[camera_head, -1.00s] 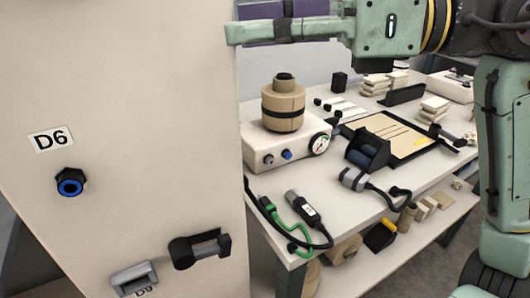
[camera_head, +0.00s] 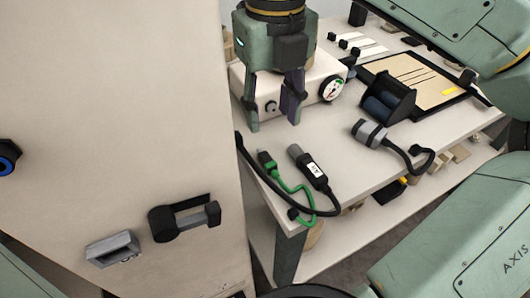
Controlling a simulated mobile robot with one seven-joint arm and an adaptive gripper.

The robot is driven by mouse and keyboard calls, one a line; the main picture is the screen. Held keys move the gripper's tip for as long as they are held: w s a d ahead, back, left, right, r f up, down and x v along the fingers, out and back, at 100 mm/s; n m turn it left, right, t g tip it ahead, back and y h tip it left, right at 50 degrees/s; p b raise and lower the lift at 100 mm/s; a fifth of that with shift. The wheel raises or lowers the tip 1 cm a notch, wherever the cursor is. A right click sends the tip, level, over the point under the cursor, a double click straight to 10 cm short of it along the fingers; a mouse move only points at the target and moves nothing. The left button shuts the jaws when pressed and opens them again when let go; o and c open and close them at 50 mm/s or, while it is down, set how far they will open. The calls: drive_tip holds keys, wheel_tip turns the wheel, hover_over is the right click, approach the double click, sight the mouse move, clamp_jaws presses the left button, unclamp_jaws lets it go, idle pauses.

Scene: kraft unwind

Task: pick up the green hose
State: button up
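The green hose (camera_head: 284,187) lies on the near left corner of the white table, with a dark connector at its upper end, and hangs over the front edge. A thicker black cable with a labelled dark connector (camera_head: 310,168) lies right beside it and partly crosses it. My gripper (camera_head: 273,122) points down above the table, behind the hose and in front of the white gauge box. Its two fingers are spread apart with nothing seen between them. The gripper is apart from the hose.
A tall beige cabinet (camera_head: 120,110) with a black handle (camera_head: 184,219) stands close on the left. A grey connector with a black cable (camera_head: 371,135) lies to the right. The white box (camera_head: 240,75) with a gauge and a black holder (camera_head: 388,96) stand behind. Bare table lies between.

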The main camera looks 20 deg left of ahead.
hover_over(270, 163)
drive_tip(key=f, duration=0.5)
drive_tip(key=shift+s+a+f+p, duration=0.1)
drive_tip(key=shift+s+f+p, duration=0.15)
drive_tip(key=shift+s+p, duration=0.05)
drive_tip(key=shift+w+f+p, duration=0.15)
drive_tip(key=shift+f+p, duration=0.3)
drive_tip(key=shift+f, duration=0.95)
drive_tip(key=shift+w+f+p, duration=0.15)
drive_tip(key=shift+f+p, duration=0.25)
drive_tip(key=shift+f, duration=0.95)
clamp_jaws()
